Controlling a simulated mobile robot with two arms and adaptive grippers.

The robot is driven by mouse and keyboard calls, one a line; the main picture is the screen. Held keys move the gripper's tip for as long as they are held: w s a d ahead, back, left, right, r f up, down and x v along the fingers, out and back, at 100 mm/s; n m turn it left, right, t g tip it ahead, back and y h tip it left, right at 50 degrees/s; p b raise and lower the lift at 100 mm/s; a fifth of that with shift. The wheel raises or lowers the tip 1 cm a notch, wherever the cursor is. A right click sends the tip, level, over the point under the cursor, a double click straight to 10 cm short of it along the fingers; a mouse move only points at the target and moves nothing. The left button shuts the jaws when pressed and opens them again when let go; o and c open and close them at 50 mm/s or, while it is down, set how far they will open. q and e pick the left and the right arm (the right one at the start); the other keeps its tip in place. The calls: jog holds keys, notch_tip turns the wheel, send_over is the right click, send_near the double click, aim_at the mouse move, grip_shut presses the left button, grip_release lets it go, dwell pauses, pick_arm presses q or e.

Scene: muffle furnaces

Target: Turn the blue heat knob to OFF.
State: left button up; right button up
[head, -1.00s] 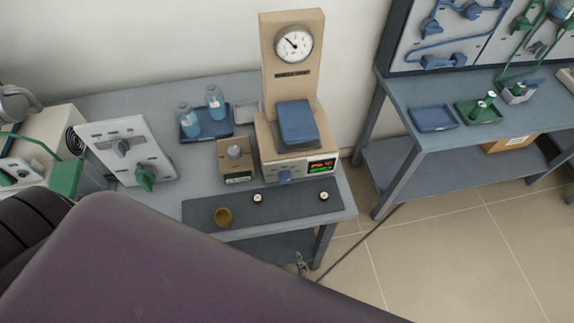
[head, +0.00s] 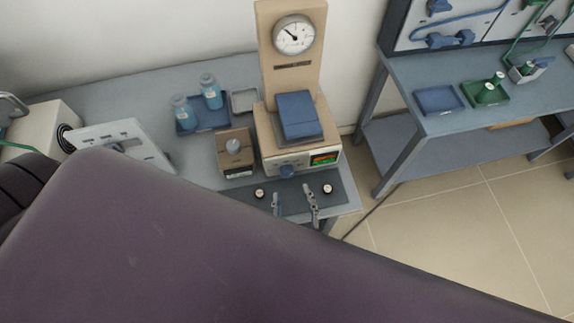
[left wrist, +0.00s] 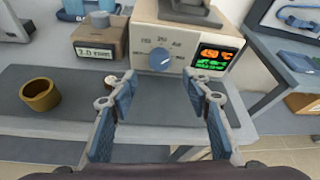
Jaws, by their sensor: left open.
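The blue heat knob (head: 287,171) is on the front panel of the beige furnace unit (head: 268,140), left of its lit display. In the left wrist view the knob (left wrist: 161,59) sits under a printed dial scale, its pale pointer line tilted toward the upper right. My left gripper (head: 293,190) is open, its two fingers in front of the panel and below the knob. In the left wrist view the fingers (left wrist: 160,80) stand apart on either side of the knob's line, nothing between them, not visibly touching it. My right gripper is not seen.
A brown box with a grey knob (head: 235,152) stands left of the unit. A brass-coloured ring (left wrist: 40,95) lies on the dark mat (left wrist: 60,125). Two blue bottles stand on a blue tray (head: 222,126). A second bench (head: 400,90) is at right.

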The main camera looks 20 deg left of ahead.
aim_at(288, 176)
pick_arm(q)
jog(key=p+x, duration=0.1)
jog(key=x, duration=0.5)
jog(key=shift+w+a, duration=0.2)
jog(key=shift+w, duration=0.15)
jog(key=shift+w+a+f, duration=0.15)
jog(key=shift+w, duration=0.05)
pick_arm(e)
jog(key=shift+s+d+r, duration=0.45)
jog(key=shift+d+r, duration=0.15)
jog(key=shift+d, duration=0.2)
pick_arm(q)
jog(key=shift+c, duration=0.6)
jog(key=c, duration=1)
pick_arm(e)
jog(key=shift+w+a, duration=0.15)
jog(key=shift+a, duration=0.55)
